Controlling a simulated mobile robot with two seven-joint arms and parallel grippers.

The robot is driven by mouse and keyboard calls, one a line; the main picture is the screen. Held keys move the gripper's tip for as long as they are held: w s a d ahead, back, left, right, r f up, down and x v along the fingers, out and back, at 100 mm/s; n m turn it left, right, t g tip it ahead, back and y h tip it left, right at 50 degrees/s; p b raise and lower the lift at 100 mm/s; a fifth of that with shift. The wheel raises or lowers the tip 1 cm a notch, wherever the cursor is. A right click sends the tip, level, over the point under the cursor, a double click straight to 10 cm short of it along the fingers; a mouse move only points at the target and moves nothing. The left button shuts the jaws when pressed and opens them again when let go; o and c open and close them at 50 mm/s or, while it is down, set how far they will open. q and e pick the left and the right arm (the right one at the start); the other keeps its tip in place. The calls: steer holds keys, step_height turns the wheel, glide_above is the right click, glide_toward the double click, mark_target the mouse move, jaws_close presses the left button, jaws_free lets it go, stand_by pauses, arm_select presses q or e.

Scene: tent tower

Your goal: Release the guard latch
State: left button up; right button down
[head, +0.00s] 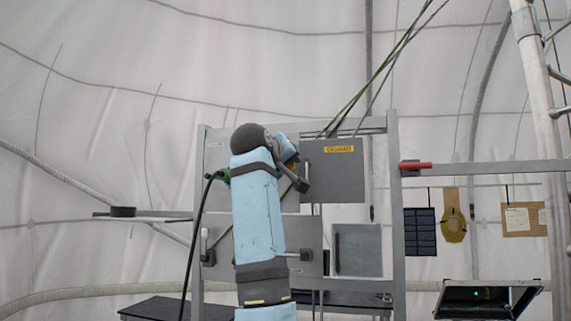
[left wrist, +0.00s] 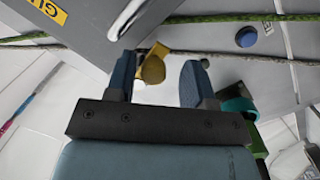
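The grey guard panel (head: 335,178) with a yellow label (head: 340,149) is upright in the frame, right of my left arm in the head view. It also fills the upper left of the left wrist view (left wrist: 88,28). A yellow latch piece (left wrist: 152,68) with a rounded end shows there, between the fingers of my left gripper (left wrist: 158,76). The fingers are apart, with gaps visible beside the rounded end; I cannot tell whether they touch the latch. In the head view my wrist mostly hides the left gripper (head: 298,178) and the latch. My right gripper is not in view.
A grey rack frame (head: 398,230) surrounds the panels. Green lines (head: 390,64) run up from its top. A red-handled piece (head: 416,166) sits on the bar at right, above hanging packets (head: 420,232). A blue round knob (left wrist: 246,37) lies beyond my fingers.

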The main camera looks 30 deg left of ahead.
arm_select(q)
steer(key=shift+w+d, duration=0.1)
steer(key=shift+d, duration=0.15)
steer(key=s+d+r+b, duration=0.1)
steer(key=s+b, duration=0.4)
steer(key=s, duration=0.8)
steer(key=shift+s+d, duration=0.35)
steer(key=shift+s, duration=0.05)
